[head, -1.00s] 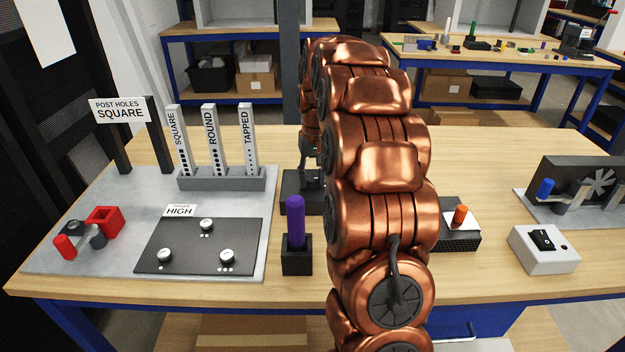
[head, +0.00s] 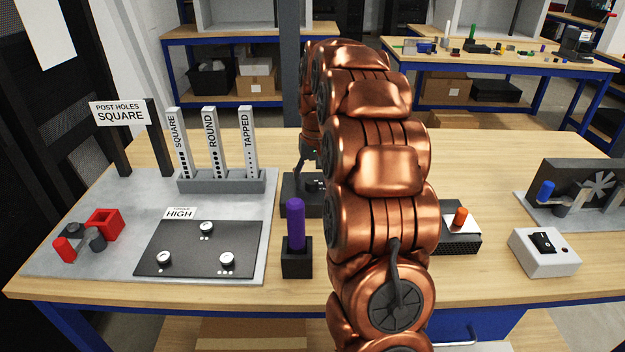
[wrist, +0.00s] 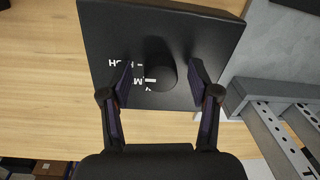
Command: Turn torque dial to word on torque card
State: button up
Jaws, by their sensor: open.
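The torque card (head: 180,213) stands at the back edge of a dark plate on the left in the head view and reads HIGH. The torque dial (head: 291,205) is a dark box on the table, partly hidden by my arm. In the wrist view its black face (wrist: 200,25) carries a round black knob (wrist: 158,62). White marks show upside down beside the knob; one reads HIGH, the others are partly covered. My gripper (wrist: 160,78) is open, with one finger on each side of the knob and gaps visible.
A purple-handled tool (head: 296,225) stands in a black holder just in front of the dial. A rack with SQUARE, ROUND and TAPPED strips (head: 221,181) stands to its left. A switch box (head: 543,252) and a fan unit (head: 580,190) are at the right.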

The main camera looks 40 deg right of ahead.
aim_at(315, 181)
notch_tip(315, 181, up, 12)
jog(key=shift+s+d, duration=0.15)
jog(key=shift+d, duration=0.15)
dwell(0.5)
dwell(0.4)
